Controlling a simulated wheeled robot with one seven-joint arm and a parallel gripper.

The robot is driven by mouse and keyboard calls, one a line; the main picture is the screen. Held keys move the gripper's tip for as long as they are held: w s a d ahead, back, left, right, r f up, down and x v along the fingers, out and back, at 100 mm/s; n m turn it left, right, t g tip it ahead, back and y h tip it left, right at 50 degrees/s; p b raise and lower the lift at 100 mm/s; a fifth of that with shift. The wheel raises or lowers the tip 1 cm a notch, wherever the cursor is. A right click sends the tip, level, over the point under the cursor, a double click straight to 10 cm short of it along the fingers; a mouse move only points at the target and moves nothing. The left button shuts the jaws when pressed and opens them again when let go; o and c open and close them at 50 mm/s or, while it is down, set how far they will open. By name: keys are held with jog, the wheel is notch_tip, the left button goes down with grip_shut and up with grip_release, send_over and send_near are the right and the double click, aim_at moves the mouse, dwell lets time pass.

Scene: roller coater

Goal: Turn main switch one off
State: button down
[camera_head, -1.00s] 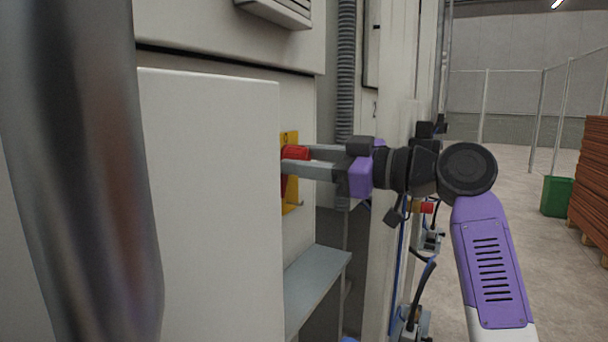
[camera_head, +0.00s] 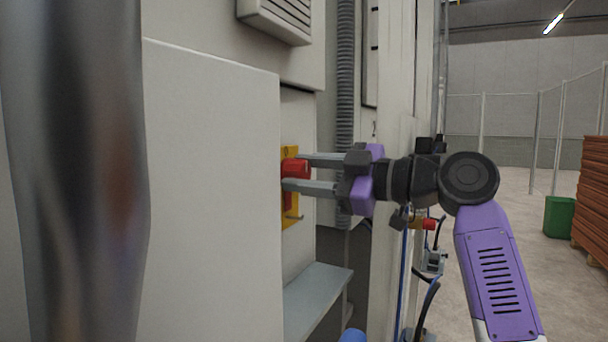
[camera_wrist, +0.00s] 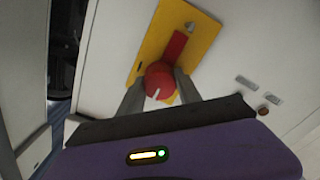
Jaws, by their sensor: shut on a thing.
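Main switch one is a red rotary knob (camera_head: 296,168) on a yellow plate (camera_head: 288,222), fixed to the pale cabinet wall. In the wrist view the knob (camera_wrist: 157,80) has a white mark on its face, and the yellow plate (camera_wrist: 197,52) appears tilted with a red strip above the knob. My gripper (camera_head: 297,173) reaches in from the right, one finger above and one below in the head view. In the wrist view its fingertips (camera_wrist: 158,84) are on both sides of the knob. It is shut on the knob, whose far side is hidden.
A pale cabinet panel (camera_head: 210,180) stands close on the left and juts in front of the switch wall. A grey ledge (camera_head: 315,290) sits below the switch. A ribbed conduit (camera_head: 345,90) runs vertically behind.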

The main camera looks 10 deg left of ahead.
jog(key=c, duration=0.8)
grip_release()
jog(key=shift+v, duration=3.95)
jog(key=shift+r, duration=0.1)
